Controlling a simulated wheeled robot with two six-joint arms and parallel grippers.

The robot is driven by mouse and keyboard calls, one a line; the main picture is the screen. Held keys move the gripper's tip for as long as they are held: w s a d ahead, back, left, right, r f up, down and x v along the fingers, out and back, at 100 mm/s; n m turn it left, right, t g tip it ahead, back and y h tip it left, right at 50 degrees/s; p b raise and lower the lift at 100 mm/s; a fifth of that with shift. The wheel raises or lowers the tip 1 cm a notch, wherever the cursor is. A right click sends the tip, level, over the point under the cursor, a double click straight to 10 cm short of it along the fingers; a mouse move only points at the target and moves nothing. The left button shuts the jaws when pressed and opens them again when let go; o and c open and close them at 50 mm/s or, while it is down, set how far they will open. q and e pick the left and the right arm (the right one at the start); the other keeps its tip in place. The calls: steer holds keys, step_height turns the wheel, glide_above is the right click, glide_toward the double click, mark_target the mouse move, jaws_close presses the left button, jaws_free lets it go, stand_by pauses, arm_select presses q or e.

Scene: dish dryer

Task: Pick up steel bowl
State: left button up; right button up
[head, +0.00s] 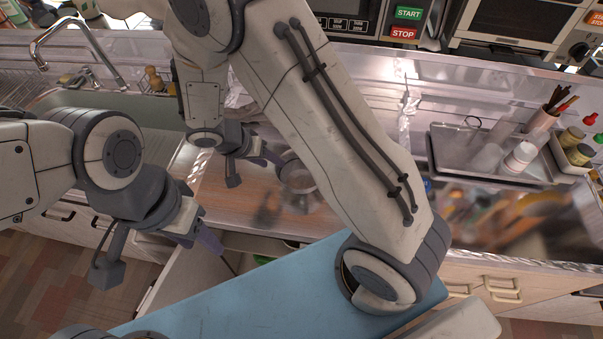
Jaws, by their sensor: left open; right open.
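A round, shiny bowl that looks like the steel bowl (298,177) sits on the wooden counter (222,198) near the middle of the head view. My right arm passes over and beside it and may hide part of its rim. My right gripper (256,174) is open just left of the bowl, with one finger close to the bowl's left edge. I cannot tell whether that finger touches it. My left gripper (158,260) is open and empty at the lower left, in front of the counter edge and apart from the bowl.
A sink (150,110) with a curved faucet (80,25) lies at the left. A metal tray (440,160) with cups stands at the right, beside a white holder (563,150) of jars. A microwave (350,18) is at the back. Reflective counter lies right of my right arm.

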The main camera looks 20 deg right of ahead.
mark_target(280, 169)
steer(key=x, duration=0.3)
steer(key=p+x, duration=0.1)
steer(key=x, duration=0.1)
steer(key=shift+s+d+f, duration=0.25)
steer(key=shift+f, duration=0.1)
steer(key=shift+c, duration=0.3)
jaws_close()
stand_by(0.9)
